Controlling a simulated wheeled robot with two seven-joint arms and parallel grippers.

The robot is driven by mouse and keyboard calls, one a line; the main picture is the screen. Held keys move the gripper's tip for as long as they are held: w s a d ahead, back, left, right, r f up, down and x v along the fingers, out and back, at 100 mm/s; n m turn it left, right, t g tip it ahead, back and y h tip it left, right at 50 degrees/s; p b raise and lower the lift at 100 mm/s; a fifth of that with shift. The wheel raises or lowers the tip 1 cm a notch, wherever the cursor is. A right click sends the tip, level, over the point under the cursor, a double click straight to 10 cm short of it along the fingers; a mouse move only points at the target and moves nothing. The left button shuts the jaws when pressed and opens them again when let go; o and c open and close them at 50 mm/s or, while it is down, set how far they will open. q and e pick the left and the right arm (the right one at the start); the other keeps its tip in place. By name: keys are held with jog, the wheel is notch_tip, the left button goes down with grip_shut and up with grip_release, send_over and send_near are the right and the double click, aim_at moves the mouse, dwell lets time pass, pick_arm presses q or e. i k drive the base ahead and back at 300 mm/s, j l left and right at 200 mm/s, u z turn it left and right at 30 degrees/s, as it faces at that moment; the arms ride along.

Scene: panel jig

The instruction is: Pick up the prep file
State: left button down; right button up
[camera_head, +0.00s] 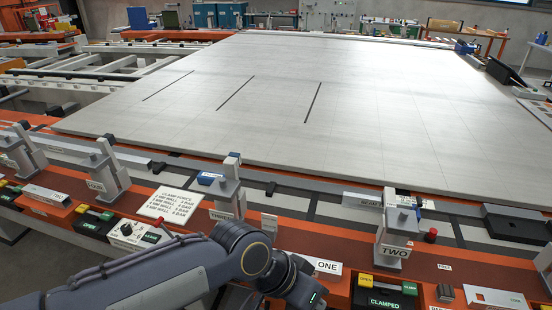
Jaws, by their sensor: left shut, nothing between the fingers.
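I cannot make out the prep file for certain in the head view. My left arm comes in from the bottom left, and my left gripper (306,295) is low at the bottom middle, in front of the orange rail. The gripper is shut with nothing held; its fingertips are hard to see at the frame's bottom edge. My right gripper is not in view.
A large pale panel (260,110) with three dark lines lies on the jig. Clamp posts marked THREE (229,190) and TWO (396,235) stand along the orange rail (455,265). A clamp-force card (170,204) and a CLAMPED control box (384,296) sit on the rail.

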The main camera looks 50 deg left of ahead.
aim_at(205, 178)
jog(key=u, duration=2.2)
